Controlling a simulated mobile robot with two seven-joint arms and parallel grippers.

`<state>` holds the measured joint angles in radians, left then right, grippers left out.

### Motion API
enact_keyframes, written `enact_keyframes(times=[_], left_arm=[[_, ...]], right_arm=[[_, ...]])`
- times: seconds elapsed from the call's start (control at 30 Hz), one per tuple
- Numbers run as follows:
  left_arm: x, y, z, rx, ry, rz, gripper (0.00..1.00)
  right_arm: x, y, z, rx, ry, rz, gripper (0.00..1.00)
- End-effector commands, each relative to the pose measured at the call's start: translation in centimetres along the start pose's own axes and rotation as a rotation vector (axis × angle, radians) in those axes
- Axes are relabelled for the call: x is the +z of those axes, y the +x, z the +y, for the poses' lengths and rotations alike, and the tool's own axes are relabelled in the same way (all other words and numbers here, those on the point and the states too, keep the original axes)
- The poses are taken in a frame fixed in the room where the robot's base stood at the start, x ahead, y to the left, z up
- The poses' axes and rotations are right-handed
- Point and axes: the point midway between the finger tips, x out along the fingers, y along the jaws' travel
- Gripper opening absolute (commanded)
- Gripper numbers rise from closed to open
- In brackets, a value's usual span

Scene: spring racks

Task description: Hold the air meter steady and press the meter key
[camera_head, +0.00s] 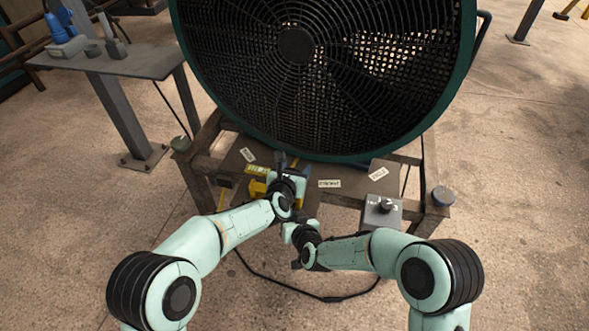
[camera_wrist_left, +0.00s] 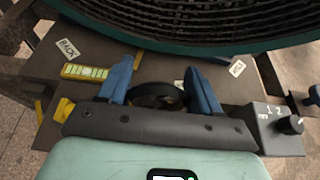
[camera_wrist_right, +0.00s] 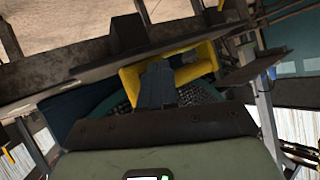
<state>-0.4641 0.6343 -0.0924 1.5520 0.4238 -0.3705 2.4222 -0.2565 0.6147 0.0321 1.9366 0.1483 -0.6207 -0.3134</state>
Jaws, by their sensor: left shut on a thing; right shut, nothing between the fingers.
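My left gripper (camera_head: 285,168) reaches to the table's middle, in front of the fan. In the left wrist view its blue fingers (camera_wrist_left: 160,88) are shut on the air meter, whose dark round ring (camera_wrist_left: 158,97) shows between them. In the right wrist view a yellow body, apparently the air meter's (camera_wrist_right: 203,52), lies just beyond my right fingers (camera_wrist_right: 160,85). These fingers are together, with nothing between them, and overlap the yellow body; I cannot tell whether they touch it. In the head view my right gripper (camera_head: 292,230) is beside and below the left, its tips hidden. I cannot make out the meter key.
A big fan (camera_head: 295,45) with a green rim stands behind the table (camera_head: 235,160). A grey knob box (camera_head: 382,212) stands at the table's right. A yellow marked strip (camera_wrist_left: 85,72) and paper labels lie on top. A side table (camera_head: 140,62) is at upper left.

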Motion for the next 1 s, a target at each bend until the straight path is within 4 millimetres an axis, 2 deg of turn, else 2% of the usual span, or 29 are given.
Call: enact_keyframes(times=[0.23,0.7,1.0], left_arm=[[0.1,0.0,0.0,0.000,0.000,-0.001,0.24],[0.1,0.0,0.0,0.000,0.000,-0.001,0.24],[0.1,0.0,0.0,0.000,0.000,-0.001,0.24]], right_arm=[[0.2,-0.2,-0.2,-0.001,0.000,0.000,0.00],[2.5,-3.5,-2.6,-0.001,0.000,-0.001,0.00],[3.0,-4.2,-3.0,0.001,0.000,0.001,0.00]])
